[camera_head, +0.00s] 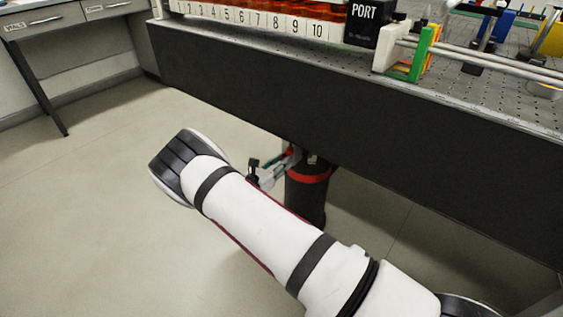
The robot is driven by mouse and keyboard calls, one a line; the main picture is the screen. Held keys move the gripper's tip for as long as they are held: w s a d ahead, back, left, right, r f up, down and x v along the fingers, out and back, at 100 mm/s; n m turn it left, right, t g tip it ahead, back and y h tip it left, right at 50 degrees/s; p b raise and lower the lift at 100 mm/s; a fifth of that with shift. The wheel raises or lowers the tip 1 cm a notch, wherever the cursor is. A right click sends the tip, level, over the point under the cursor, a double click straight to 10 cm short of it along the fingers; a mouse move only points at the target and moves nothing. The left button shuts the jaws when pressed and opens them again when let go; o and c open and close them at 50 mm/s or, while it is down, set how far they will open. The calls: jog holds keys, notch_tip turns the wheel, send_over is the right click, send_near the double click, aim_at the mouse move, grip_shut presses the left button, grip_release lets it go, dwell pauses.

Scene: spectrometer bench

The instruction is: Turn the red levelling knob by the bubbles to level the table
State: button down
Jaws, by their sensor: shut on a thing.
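The optical table (330,110) has a dark side panel and a perforated metal top. Under it stands a black leg (306,200) with a red band (308,178) around it. A small red part, which looks like the red levelling knob (291,152), shows just left of the leg's top, under the table edge. My gripper (279,164) is there, small and partly hidden behind my white forearm. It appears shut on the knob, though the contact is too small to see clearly. I cannot make out the bubbles.
On the table top stand a numbered rack (260,20) with orange-red contents, a black PORT box (370,22) and a green-and-yellow frame (420,55). Drawers (45,18) stand at the far left. The floor on the left is clear.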

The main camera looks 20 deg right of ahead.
jog(key=c, duration=1.3)
grip_release()
jog(key=v, duration=1.2)
